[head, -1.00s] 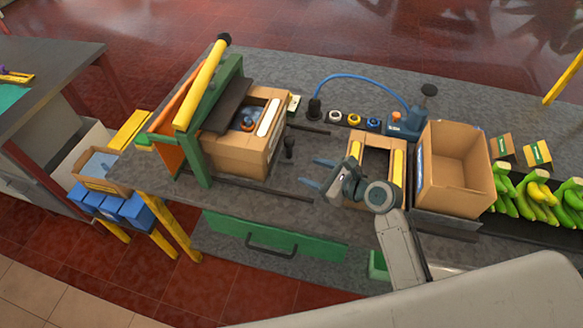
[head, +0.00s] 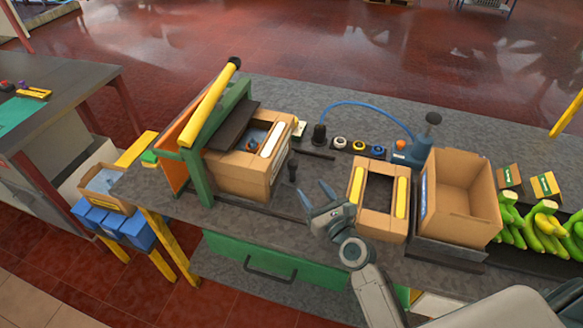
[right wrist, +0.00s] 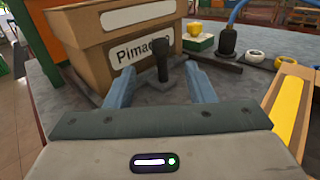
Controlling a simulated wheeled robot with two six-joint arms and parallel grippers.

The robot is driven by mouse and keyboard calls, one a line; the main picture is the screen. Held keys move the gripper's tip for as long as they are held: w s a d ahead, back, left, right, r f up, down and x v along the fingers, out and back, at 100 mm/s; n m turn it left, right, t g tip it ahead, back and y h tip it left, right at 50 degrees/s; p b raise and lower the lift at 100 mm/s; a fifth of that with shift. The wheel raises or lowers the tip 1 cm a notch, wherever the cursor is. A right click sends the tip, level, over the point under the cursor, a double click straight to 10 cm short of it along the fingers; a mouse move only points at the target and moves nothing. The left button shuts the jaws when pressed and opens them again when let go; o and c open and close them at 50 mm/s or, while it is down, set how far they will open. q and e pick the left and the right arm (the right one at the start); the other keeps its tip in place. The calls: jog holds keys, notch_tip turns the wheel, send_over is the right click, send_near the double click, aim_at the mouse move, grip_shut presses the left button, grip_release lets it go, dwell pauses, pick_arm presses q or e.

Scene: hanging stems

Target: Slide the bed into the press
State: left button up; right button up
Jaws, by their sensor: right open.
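The press is a green frame (head: 198,171) with a yellow bar across its top and a dark hanging plate. An open carton (head: 238,181) stands partly under it; the bed beneath is mostly hidden by the carton. A black upright knob (head: 292,171) stands at the carton's right side; the right wrist view shows it too (right wrist: 162,62). My right gripper (head: 315,195) is open and empty, its blue fingers aimed at the knob. In the right wrist view the knob shows between the fingers, apparently just beyond the tips. My left gripper is out of view.
A carton with yellow edges (head: 402,198) and an open box (head: 468,184) stand to the right. Bananas (head: 545,235) lie beyond. A blue hose (head: 365,104) and several collars run along the back. A green drawer (head: 285,262) is below the counter.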

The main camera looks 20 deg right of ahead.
aim_at(295, 166)
jog(key=w, duration=0.3)
jog(key=w+a, duration=0.1)
jog(key=w, duration=0.6)
jog(key=shift+a+p, duration=0.3)
jog(key=shift+a, duration=0.1)
jog(key=shift+c, duration=0.2)
grip_shut()
jog(key=shift+a, duration=0.1)
